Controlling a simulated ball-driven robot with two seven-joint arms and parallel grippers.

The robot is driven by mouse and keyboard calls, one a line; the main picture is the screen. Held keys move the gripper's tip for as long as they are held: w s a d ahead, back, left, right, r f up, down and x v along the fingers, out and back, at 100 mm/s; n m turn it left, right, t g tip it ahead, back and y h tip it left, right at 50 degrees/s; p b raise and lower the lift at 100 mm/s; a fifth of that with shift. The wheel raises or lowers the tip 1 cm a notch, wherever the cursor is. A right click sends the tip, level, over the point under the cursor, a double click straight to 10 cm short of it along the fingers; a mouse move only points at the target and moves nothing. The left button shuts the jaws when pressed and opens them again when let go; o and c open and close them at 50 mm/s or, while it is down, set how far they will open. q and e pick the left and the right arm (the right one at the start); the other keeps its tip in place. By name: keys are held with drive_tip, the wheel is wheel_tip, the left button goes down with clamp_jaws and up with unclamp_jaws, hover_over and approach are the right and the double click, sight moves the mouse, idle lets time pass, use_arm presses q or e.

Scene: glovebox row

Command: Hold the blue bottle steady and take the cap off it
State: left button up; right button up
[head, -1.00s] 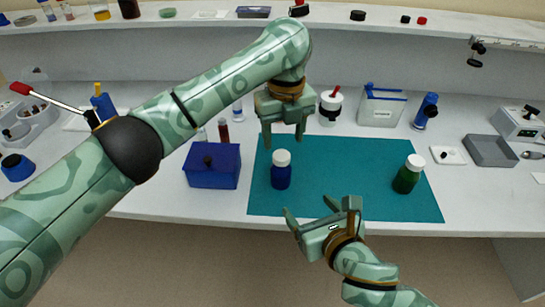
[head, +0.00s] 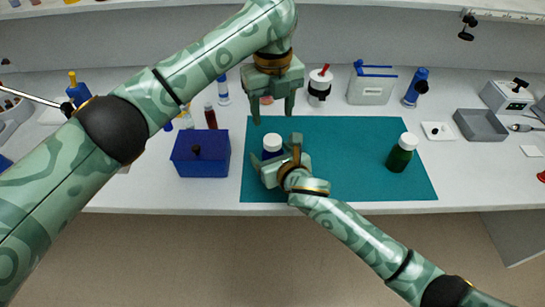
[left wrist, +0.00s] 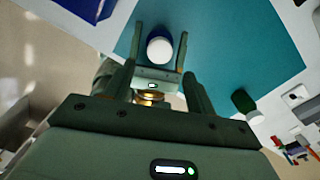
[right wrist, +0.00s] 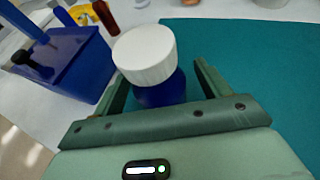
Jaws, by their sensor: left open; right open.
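The blue bottle (head: 272,154) with its white cap (head: 272,142) stands upright on the teal mat (head: 340,135). In the right wrist view the bottle (right wrist: 160,92) stands between the fingers of my right gripper (right wrist: 160,85), with the white cap (right wrist: 145,54) on top. My right gripper (head: 268,158) is open around or just in front of the bottle; contact cannot be told. My left gripper (head: 273,105) is open and empty above and behind the bottle, fingers pointing down. The left wrist view shows the white cap (left wrist: 160,50) beyond its fingers. My right gripper partly hides the bottle in the head view.
A green bottle with a white cap (head: 401,153) stands on the mat's right side. A blue box (head: 200,153) is close to the mat's left edge. Behind the mat are a white jar with a red stick (head: 319,88) and a clear bin (head: 371,85). The mat's middle is clear.

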drive_tip(key=shift+x, duration=0.8)
